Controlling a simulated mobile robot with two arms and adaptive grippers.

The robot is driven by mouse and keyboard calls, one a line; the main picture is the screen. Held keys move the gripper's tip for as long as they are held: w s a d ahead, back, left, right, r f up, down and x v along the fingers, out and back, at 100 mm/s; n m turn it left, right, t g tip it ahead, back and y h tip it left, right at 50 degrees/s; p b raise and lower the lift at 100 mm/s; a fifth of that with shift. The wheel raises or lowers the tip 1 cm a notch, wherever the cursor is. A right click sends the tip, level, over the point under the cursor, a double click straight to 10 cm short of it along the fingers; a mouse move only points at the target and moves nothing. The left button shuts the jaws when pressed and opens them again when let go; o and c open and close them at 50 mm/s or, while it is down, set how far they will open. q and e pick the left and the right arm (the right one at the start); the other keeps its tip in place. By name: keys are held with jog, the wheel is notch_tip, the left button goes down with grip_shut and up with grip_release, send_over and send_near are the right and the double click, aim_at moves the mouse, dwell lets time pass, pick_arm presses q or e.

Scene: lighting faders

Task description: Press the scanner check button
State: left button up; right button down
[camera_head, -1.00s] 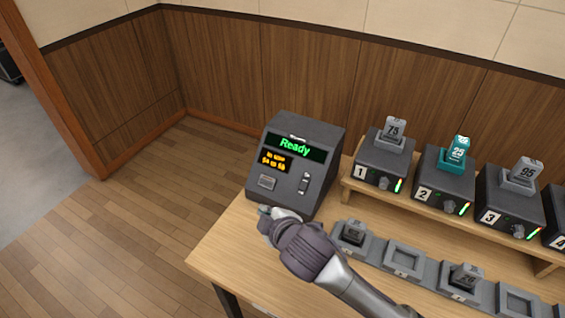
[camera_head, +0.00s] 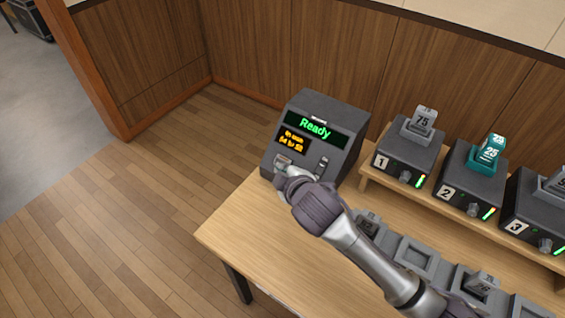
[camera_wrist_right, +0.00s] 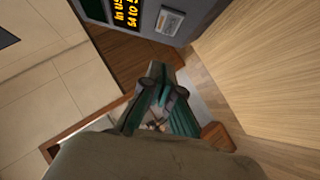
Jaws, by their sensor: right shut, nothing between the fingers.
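The scanner (camera_head: 343,136) is a dark grey box with a sloped face on the table's left end. Its green display (camera_head: 315,129) reads "Ready", with a smaller amber display below. I cannot tell whether the fingertips touch the button. My left gripper is out of view.
Right of the scanner, a raised wooden shelf holds numbered dark units (camera_head: 409,160) with grey and teal blocks on top. A row of grey trays (camera_head: 414,256) lies in front, partly behind my right arm. The table's front left corner (camera_head: 225,232) is clear.

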aim_at(279, 160)
jog(key=w+f, duration=0.2)
jog(key=w, duration=0.1)
jog(key=w+f, duration=0.3)
jog(key=shift+w, duration=0.2)
jog(key=shift+w+d+f, duration=0.1)
jog(key=shift+w+f, duration=0.05)
jog(key=shift+f, duration=0.15)
